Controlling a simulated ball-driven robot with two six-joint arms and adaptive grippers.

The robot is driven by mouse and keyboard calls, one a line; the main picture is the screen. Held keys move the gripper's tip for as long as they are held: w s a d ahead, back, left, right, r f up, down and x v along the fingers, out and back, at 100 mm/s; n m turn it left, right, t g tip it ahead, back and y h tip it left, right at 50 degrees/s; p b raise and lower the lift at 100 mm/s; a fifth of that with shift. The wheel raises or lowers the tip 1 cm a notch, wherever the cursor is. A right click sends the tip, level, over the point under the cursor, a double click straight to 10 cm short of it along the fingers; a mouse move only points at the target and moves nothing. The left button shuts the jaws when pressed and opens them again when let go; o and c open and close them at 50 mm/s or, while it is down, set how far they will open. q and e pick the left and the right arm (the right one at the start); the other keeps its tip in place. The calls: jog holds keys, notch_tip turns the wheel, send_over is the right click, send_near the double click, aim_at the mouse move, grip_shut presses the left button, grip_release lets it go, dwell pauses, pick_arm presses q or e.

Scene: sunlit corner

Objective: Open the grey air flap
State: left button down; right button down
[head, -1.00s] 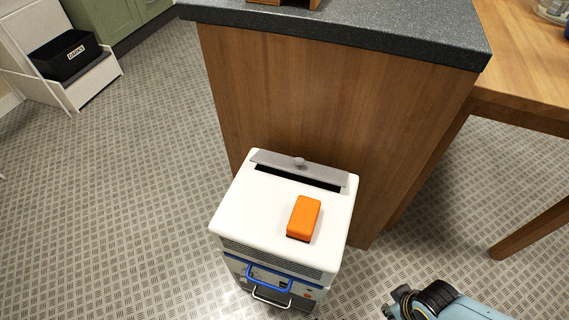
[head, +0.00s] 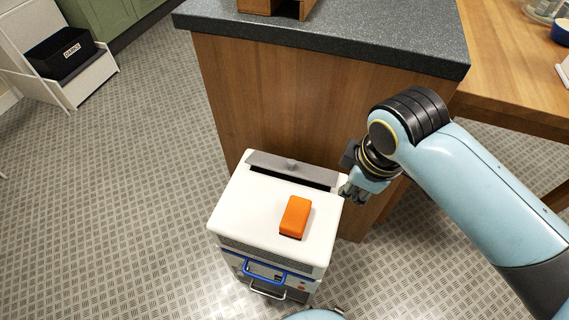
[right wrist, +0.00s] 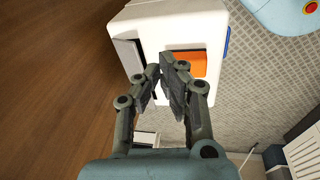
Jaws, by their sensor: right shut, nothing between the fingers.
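The grey air flap (head: 280,164) is a long plate with a small knob (head: 292,166) at the back of a white box's top (head: 258,205). A dark slot shows along its front side. In the right wrist view the flap (right wrist: 128,56) lies beyond the fingers, up and left of their tips. My right gripper (head: 350,194) is at the box's right back corner, near the slot's right end. Its fingers (right wrist: 166,72) are shut and empty; I cannot tell whether they touch the box. My left gripper is not in view.
An orange block (head: 296,215) sits on the box top, in front of the slot. Blue (head: 265,274) and metal handles are on the box's front. A wooden counter (head: 285,110) stands close behind, and a wooden table (head: 505,95) is at the right.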

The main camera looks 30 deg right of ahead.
aim_at(293, 163)
jog(key=w+a+f+n+g, duration=0.1)
jog(key=w+a+n, duration=0.3)
jog(key=w+n, duration=0.4)
jog(key=w+a+f+n+g, duration=0.15)
jog(key=w+a+n, duration=0.35)
jog(key=n, duration=0.5)
jog(key=shift+t+y, duration=0.35)
jog(key=shift+y, duration=0.05)
jog(key=f+b, duration=0.1)
jog(key=f, duration=0.2)
jog(key=w+f+b, duration=0.1)
jog(key=f, duration=0.3)
jog(key=f+b, duration=0.1)
jog(key=f, duration=0.2)
jog(key=shift+w+d+f, duration=0.15)
jog(key=shift+w+d, duration=0.1)
jog(key=shift+d, duration=0.15)
jog(key=shift+w+d+r, duration=0.3)
jog(key=shift+w+d, duration=0.05)
jog(key=shift+d, duration=0.15)
jog(key=shift+w+d+r, duration=0.25)
jog(key=shift+w+d, duration=0.1)
jog(key=shift+d, duration=0.1)
jog(key=shift+w+d+r, duration=0.3)
jog(key=shift+w+d, duration=0.1)
jog(key=shift+d, duration=0.15)
